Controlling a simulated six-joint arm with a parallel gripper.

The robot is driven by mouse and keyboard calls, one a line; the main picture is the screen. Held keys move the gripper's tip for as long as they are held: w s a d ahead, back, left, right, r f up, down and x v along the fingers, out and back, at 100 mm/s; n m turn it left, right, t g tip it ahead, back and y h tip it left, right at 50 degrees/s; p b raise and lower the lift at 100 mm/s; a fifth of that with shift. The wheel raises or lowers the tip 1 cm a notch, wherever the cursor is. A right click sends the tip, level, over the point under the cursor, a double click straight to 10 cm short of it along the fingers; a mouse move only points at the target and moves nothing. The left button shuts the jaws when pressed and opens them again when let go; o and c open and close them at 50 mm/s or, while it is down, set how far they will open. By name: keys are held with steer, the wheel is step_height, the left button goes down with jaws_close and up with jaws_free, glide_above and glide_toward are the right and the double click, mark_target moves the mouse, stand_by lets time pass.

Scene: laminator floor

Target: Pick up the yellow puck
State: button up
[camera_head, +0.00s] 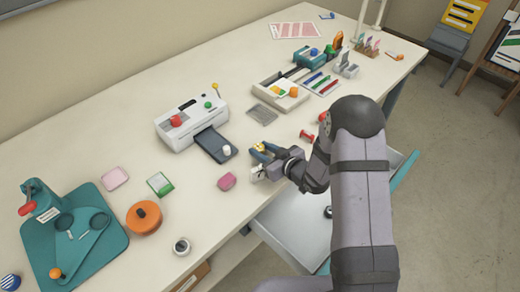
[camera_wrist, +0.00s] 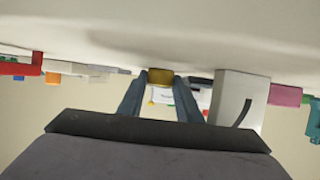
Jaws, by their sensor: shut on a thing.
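The yellow puck (camera_wrist: 160,77) shows in the wrist view between the tips of my gripper's two blue-grey fingers. My gripper (camera_wrist: 161,88) is shut on it, with a finger on each side. In the head view my gripper (camera_head: 260,152) is over the front part of the table, right of the laminator's dark tray. Only a small bit of yellow shows at the fingers there, so the puck is mostly hidden. I cannot tell from these views how high it is above the table.
The white laminator (camera_head: 190,122) stands left of my gripper, with a dark tray (camera_head: 215,145). A pink block (camera_head: 227,181) lies in front. A red piece (camera_head: 306,135) lies to the right. An open drawer (camera_head: 290,222) juts out below the table edge.

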mark_target(262, 151)
steer(key=shift+r, duration=0.15)
step_height(262, 151, up, 10)
steer(key=shift+b, duration=0.45)
